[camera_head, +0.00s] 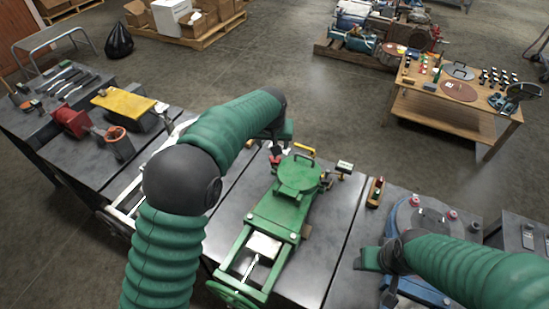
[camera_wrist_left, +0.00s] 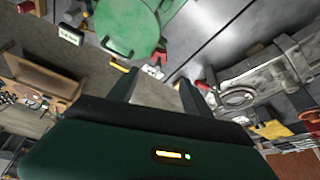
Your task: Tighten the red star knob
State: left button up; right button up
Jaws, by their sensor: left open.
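A small red part (camera_head: 275,160), which may be the red star knob, sits beside the round cover of the green machine (camera_head: 272,211); its shape is too small to make out. In the left wrist view a red part (camera_wrist_left: 162,57) shows just beyond my fingertips, near the green round cover (camera_wrist_left: 128,27). My left gripper (camera_head: 279,149) hangs over the back left of the green machine, partly hidden by its own arm.
The blue round machine (camera_head: 400,221) with red knobs is at right. A red vise (camera_head: 72,121) is on the left bench. A wooden table (camera_head: 447,100) stands back right.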

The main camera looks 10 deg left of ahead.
aim_at(275, 159)
pick_arm(q)
jog(key=b+x, duration=0.1)
jog(key=x, duration=1.2)
jog(key=shift+d+f, duration=0.1)
jog(key=shift+f, duration=0.2)
jog(key=shift+c, duration=0.2)
grip_shut()
jog(key=shift+r+m+h+p, duration=0.3)
jog(key=shift+m+p, duration=0.3)
jog(key=shift+p, duration=0.15)
jog(key=shift+m+p, duration=0.35)
jog(key=shift+m, duration=0.05)
jog(key=shift+f+m+h, duration=0.2)
jog(key=shift+m+h, duration=0.1)
jog(key=shift+m, duration=0.1)
jog(key=shift+w+f+m, duration=0.1)
jog(key=shift+m, duration=0.2)
